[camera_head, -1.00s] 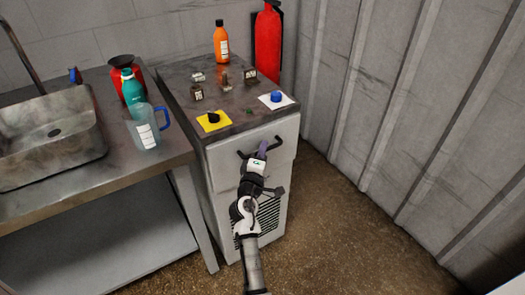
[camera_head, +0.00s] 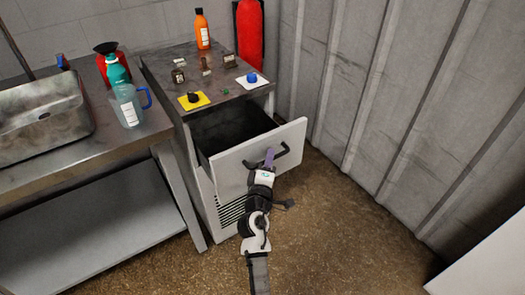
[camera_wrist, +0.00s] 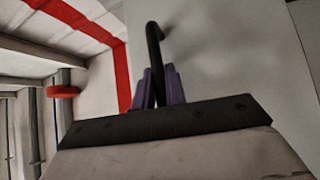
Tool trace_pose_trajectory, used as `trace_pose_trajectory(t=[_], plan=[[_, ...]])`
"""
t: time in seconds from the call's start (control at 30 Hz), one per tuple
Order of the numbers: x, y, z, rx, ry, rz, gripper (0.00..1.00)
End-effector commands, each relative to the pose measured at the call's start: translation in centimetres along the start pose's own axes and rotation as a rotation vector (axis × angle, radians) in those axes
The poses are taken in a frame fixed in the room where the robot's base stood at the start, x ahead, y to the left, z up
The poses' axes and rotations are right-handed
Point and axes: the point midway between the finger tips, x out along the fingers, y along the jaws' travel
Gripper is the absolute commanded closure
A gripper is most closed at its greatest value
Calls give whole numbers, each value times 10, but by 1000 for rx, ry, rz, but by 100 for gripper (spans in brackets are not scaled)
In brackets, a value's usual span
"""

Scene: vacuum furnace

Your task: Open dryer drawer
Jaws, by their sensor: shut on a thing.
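The dryer drawer (camera_head: 235,165) in the white cabinet is pulled well out, and its dark inside shows from above. Its white front panel carries a black bar handle (camera_head: 283,152), which also shows in the wrist view (camera_wrist: 153,45). My gripper (camera_head: 269,157) is at the handle, with its purple fingers shut around the bar. In the wrist view the fingers (camera_wrist: 158,86) sit on either side of the bar. Part of the handle is hidden behind the fingers.
A metal bench with a sink (camera_head: 45,125) and a clear jug (camera_head: 127,108) stands left. A corrugated wall (camera_head: 400,110) bounds the right. Floor in front is open.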

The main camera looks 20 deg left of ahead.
Motion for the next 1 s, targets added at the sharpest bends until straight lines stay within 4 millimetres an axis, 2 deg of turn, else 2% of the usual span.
trace_pose_trajectory(t=[0.2,0.4,0.87,0.9,1.0], plan=[[-28,8,27,-1,-1,-4,100],[-42,12,41,0,1,-2,100],[-45,12,44,0,3,0,100],[-45,12,44,0,3,0,84],[-45,12,44,0,3,0,70]])
